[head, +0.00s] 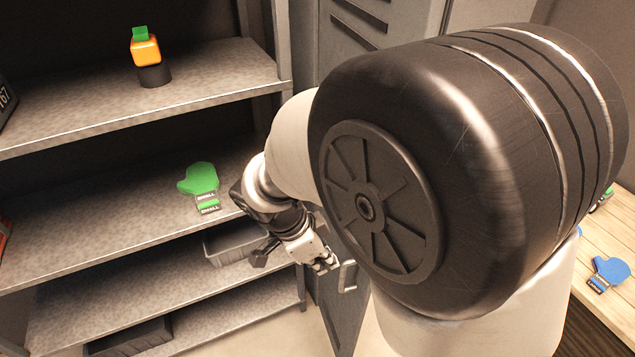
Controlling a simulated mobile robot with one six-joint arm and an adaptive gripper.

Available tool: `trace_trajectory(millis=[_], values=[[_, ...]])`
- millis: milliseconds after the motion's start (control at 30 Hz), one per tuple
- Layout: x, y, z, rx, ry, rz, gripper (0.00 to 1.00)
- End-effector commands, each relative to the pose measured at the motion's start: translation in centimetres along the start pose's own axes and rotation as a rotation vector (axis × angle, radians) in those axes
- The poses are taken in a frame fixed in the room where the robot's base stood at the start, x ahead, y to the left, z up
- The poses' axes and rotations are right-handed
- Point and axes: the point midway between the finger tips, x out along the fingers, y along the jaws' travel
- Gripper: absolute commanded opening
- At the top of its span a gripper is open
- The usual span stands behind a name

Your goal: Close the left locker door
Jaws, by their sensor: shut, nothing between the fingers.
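A grey metal locker door (341,62) with dark vent slots stands right of the shelves. Its lower part shows below my arm, with a light bar handle (348,277). My arm hides most of the door's middle, and I cannot tell how far open it stands. My gripper (327,265) is shut and empty, just left of the handle in the picture. I cannot tell whether it touches the handle or the door.
A grey shelf unit (215,68) fills the left, holding an orange-and-black item (146,48), a green glove (199,180) and a grey bin (227,246). A wooden table (617,240) with a blue glove (609,270) is at right. Bare floor shows below the gripper.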

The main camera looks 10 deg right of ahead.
Motion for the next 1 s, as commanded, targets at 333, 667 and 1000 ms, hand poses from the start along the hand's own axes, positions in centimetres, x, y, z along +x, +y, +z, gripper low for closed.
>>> trace_trajectory(millis=[333,667,1000], values=[[7.6,0.2,0.0,-0.001,0.000,0.007,0.00],[9.8,0.1,-3.2,0.003,-0.002,0.002,0.00],[10.0,0.1,-3.7,-0.001,-0.002,0.001,0.00]])
